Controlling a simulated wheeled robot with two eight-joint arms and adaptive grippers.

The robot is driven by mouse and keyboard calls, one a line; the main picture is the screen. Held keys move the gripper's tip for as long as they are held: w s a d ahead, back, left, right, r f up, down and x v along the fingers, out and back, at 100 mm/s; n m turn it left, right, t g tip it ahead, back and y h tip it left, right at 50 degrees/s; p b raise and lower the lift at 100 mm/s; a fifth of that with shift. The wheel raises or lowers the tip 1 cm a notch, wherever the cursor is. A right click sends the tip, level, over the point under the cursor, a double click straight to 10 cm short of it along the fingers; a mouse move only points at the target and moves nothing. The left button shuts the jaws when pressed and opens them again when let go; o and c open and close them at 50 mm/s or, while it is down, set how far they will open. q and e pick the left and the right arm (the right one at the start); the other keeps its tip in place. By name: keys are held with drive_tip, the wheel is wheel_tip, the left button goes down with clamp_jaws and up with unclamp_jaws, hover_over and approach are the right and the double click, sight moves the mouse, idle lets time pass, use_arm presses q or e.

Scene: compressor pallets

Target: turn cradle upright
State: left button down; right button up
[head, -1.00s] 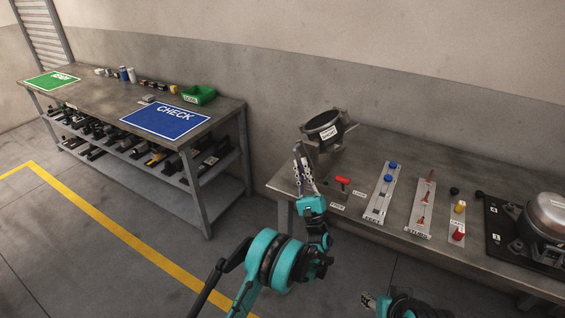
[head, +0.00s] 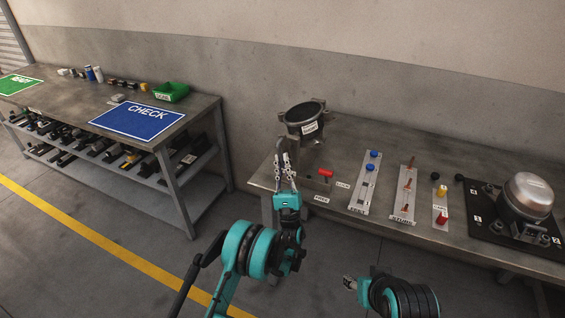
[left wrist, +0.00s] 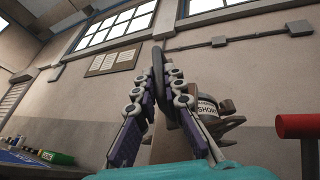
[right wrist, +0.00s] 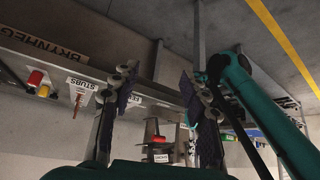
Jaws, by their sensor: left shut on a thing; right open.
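The cradle (head: 305,112) is a dark grey ring-shaped holder with a white label, at the left end of the right-hand bench. Its ring opening faces mostly up in the head view. My left gripper (head: 285,160) is at its near side. Whether the cradle's base touches the bench is hidden. My right gripper (head: 350,283) is open and empty, low in front of the bench; its spread fingers show in the right wrist view (right wrist: 157,75).
The bench (head: 400,150) also holds a red lever (head: 325,173) close right of my left gripper, label strips with blue and red parts, and a compressor (head: 528,198) at right. A second table with a blue CHECK sign (head: 138,120) and green bin (head: 171,92) stands left.

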drive_tip(key=shift+r, duration=0.1)
drive_tip(key=c, duration=0.5)
drive_tip(key=w+r+h, duration=0.1)
drive_tip(key=w+r, duration=0.2)
drive_tip(key=w, duration=0.1)
drive_tip(key=w+d+r+h, duration=0.1)
drive_tip(key=w+r, duration=0.2)
drive_tip(key=w, duration=0.1)
drive_tip(key=w+d+r+t, duration=0.1)
drive_tip(key=w+r, duration=0.2)
drive_tip(key=w, duration=0.1)
drive_tip(key=shift+m+h, duration=0.4)
clamp_jaws()
drive_tip(key=w+a+r+t+h, duration=0.15)
drive_tip(key=w+a+r, duration=0.3)
drive_tip(key=w, duration=0.55)
drive_tip(key=w+a+r+m+t+h, duration=0.15)
drive_tip(key=w+a+r, duration=0.3)
drive_tip(key=w, duration=0.55)
drive_tip(key=w+a+r+t+h, duration=0.1)
drive_tip(key=w+a+r+t, duration=0.2)
drive_tip(key=w+r, duration=0.5)
drive_tip(key=w+d+f, duration=0.5)
drive_tip(key=w+f, duration=0.3)
drive_tip(key=w, duration=0.2)
drive_tip(key=shift+f, duration=0.35)
